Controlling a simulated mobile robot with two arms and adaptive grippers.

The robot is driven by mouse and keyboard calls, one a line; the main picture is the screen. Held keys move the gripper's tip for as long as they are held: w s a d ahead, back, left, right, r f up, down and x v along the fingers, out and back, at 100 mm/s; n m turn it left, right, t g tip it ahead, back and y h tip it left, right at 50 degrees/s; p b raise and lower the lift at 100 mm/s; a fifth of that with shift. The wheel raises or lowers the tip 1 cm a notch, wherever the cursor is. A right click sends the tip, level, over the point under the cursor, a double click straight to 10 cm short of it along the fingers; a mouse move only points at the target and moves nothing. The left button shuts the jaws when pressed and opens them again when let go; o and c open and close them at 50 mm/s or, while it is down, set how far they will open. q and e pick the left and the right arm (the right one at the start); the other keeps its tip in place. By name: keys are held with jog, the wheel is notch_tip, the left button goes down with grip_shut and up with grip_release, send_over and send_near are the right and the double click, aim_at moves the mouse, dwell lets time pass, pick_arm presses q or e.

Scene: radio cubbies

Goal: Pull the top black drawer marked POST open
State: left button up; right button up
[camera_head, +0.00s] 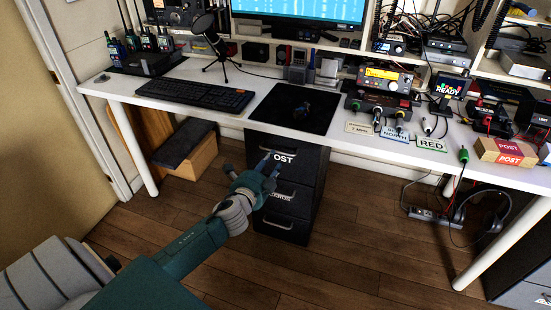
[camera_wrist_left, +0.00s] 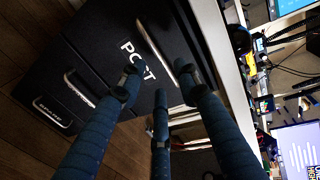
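The black drawer cabinet stands under the white desk. Its top drawer (camera_head: 303,156), marked POST in white, looks shut, flush with the drawers below. In the left wrist view the POST drawer (camera_wrist_left: 112,32) appears turned sideways, with its silver bar handle (camera_wrist_left: 154,48) beside the lettering. My left gripper (camera_head: 270,160) is in front of the top drawer, its fingers pointing at it. In the left wrist view its fingers (camera_wrist_left: 160,88) are spread apart and empty, with tips around the handle's lower end; I cannot tell whether they touch it. My right gripper is not in view.
Lower drawers have silver handles, one at the bottom (camera_head: 278,224). The desk (camera_head: 220,112) overhangs the cabinet and holds a keyboard (camera_head: 195,95), a black mat (camera_head: 265,110) and radios. A cardboard box (camera_head: 190,155) stands left of the cabinet. Wooden floor (camera_head: 350,245) is clear in front.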

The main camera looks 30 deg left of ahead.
pick_arm(q)
jog(key=shift+b+x, duration=0.4)
jog(key=shift+x, duration=2.4)
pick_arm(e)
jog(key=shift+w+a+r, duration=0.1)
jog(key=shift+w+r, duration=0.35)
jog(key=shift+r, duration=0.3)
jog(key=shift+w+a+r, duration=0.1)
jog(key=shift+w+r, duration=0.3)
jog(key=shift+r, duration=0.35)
pick_arm(q)
jog(key=shift+f, duration=0.1)
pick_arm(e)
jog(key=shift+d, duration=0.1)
pick_arm(q)
grip_shut()
